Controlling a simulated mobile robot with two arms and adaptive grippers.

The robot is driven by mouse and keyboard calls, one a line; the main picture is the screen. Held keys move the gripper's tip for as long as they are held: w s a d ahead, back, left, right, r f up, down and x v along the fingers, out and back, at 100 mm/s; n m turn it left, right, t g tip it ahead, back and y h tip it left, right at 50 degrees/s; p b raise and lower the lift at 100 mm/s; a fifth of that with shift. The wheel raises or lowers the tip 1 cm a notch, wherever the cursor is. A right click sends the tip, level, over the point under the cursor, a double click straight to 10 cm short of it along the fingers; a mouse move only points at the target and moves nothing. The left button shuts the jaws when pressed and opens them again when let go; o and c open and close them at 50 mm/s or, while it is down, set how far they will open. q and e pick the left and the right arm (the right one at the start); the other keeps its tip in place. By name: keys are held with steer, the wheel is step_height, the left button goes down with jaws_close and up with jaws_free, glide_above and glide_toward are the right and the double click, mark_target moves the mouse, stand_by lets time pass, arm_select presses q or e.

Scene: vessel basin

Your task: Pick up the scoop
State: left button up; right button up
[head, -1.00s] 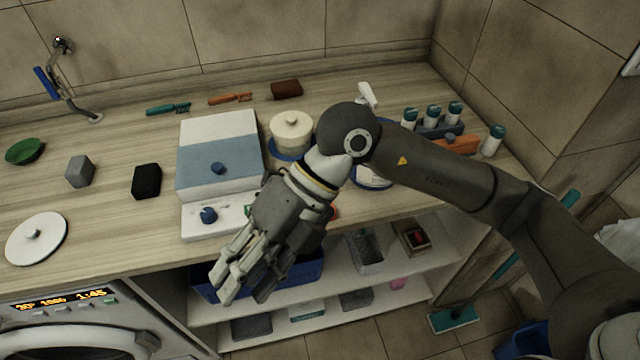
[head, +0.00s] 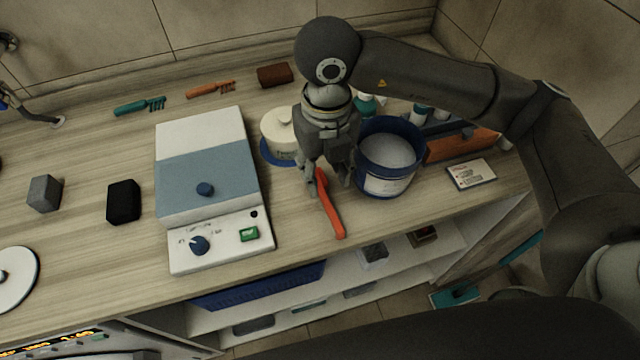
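The scoop (head: 331,209) shows as a red-orange handle lying on the wooden counter, just left of a blue tub (head: 388,187) of white powder. Its far end is hidden under my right gripper. My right gripper (head: 329,182) points down over that far end. Its fingers are apart, one on the left and one on the right, with the handle's upper part between them. I cannot see contact on both sides. My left gripper is not in view.
A blue-and-white device (head: 208,170) stands left of the scoop. A cream lidded pot (head: 279,133) is close behind the gripper's left side. A white card (head: 471,173) and an orange-brown block (head: 461,146) lie right of the tub. Counter between device and scoop is clear.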

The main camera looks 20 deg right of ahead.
mark_target(329, 207)
steer(key=f, duration=0.1)
steer(key=s+f, duration=0.1)
steer(key=f, duration=0.1)
steer(key=shift+s+f+p, duration=0.1)
steer(key=shift+f+p, duration=0.15)
steer(key=shift+p, duration=0.1)
steer(key=shift+f, duration=0.25)
steer(key=shift+d+f+p, duration=0.15)
steer(key=shift+f+p, duration=0.15)
steer(key=shift+f, duration=0.05)
steer(key=f+p, duration=0.1)
steer(key=f, duration=0.3)
steer(key=shift+s+d+f+p, duration=0.15)
steer(key=shift+d+p, duration=0.05)
steer(key=shift+p, duration=0.15)
steer(key=shift+f, duration=0.15)
steer(key=c, duration=0.5)
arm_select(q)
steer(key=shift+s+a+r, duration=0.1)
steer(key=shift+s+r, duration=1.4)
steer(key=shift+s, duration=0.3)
arm_select(e)
jaws_close()
